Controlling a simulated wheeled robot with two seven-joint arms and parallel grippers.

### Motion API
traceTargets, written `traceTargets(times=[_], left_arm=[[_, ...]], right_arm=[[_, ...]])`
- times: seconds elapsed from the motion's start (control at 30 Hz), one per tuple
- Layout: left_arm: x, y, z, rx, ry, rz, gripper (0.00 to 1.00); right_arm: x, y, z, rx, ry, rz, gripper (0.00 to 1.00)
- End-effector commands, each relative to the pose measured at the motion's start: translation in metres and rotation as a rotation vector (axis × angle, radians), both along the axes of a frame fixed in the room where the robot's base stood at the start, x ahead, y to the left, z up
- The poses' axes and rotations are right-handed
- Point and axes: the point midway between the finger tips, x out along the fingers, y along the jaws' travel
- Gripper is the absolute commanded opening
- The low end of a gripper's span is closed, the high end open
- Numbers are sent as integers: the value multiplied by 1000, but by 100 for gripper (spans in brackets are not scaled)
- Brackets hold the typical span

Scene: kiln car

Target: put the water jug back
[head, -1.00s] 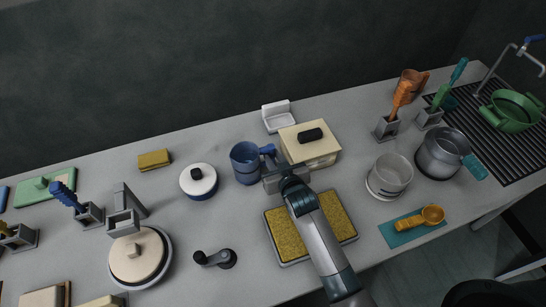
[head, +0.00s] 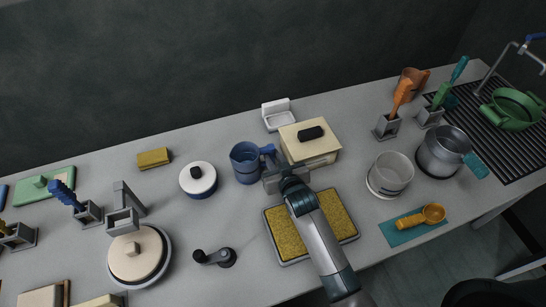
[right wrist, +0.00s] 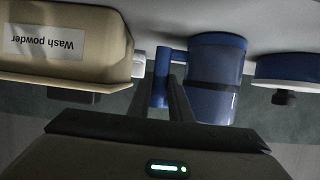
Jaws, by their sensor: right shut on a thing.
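The water jug, a blue jug (head: 246,164) with a handle on its right side, is upright at the middle of the counter and seems to stand on it. My right gripper (head: 270,170) reaches in from the front right, at the handle. In the right wrist view, which is upside down, the fingers (right wrist: 172,98) are shut on the jug's handle, with the jug's body (right wrist: 215,80) beside them. My left gripper is not in view.
A cream wash powder box (head: 312,152) stands close right of the jug, a white-lidded blue pot (head: 199,178) to its left. A yellow sponge tray (head: 339,218) lies under my right arm. A white soap dish (head: 279,120) is behind. Counter left of the tray is partly clear.

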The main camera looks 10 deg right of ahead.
Motion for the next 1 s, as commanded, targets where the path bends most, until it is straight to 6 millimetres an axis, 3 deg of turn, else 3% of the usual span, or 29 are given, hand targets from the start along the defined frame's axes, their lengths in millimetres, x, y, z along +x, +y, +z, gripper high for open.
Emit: traceTargets(times=[0.37,0.4,0.47,1.0], left_arm=[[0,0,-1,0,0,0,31],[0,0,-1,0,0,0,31],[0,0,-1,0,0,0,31],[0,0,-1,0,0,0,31]], right_arm=[[0,0,0,1,-3,0,0],[0,0,0,1,-3,0,25],[0,0,-1,1,-2,0,40],[0,0,-2,0,1,0,40]])
